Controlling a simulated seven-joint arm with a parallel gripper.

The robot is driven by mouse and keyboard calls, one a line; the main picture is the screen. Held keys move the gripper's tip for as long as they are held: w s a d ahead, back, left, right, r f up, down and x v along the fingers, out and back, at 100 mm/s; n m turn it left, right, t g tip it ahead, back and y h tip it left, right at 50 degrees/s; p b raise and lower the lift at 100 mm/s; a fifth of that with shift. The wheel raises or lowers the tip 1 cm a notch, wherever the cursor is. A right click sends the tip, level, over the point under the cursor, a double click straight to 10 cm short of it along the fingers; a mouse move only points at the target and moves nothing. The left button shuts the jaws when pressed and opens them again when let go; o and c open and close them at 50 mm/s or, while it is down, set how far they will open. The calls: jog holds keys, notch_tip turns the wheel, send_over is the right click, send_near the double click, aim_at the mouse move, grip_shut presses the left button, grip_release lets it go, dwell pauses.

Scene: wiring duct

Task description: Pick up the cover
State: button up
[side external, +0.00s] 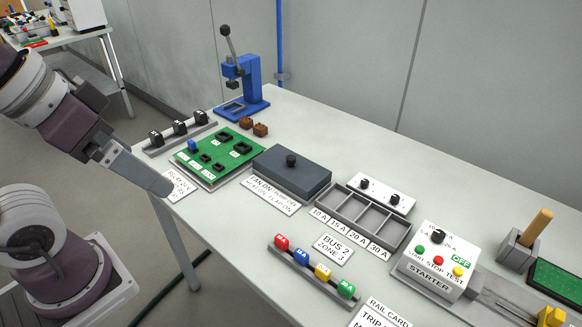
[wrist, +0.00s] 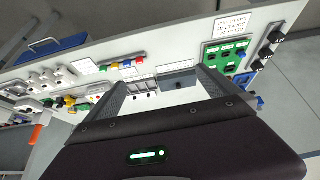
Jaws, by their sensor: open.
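The cover is probably the flat dark grey slab (side external: 291,172) with a black knob on top, lying on the table between the green board and the compartment tray. It also shows in the wrist view as a grey block (wrist: 179,80), small, between my fingers and well beyond them. My gripper (side external: 162,184) is at the left of the side view, off the table's near edge and to the left of the cover. In the wrist view its two fingers (wrist: 163,88) stand apart with nothing between them.
A green board (side external: 215,157) with black sockets lies left of the cover, and a compartment tray (side external: 365,217) lies right of it. A blue lever press (side external: 243,88) stands behind. Colored blocks (side external: 314,267) and a starter box (side external: 437,262) are nearer the right.

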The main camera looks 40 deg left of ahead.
jog(key=w+r+n+g, duration=0.1)
jog(key=w+r+n, duration=0.2)
jog(key=w, duration=0.3)
jog(key=n+g, duration=0.5)
jog(key=n, duration=1)
send_over(291, 157)
notch_tip(291, 157, down, 21)
jog(key=shift+a+f, duration=0.1)
notch_tip(291, 157, down, 7)
jog(key=shift+f, duration=0.1)
jog(key=c, duration=0.9)
notch_tip(291, 157, up, 10)
jog(key=shift+r, duration=0.1)
jog(key=shift+r, duration=0.1)
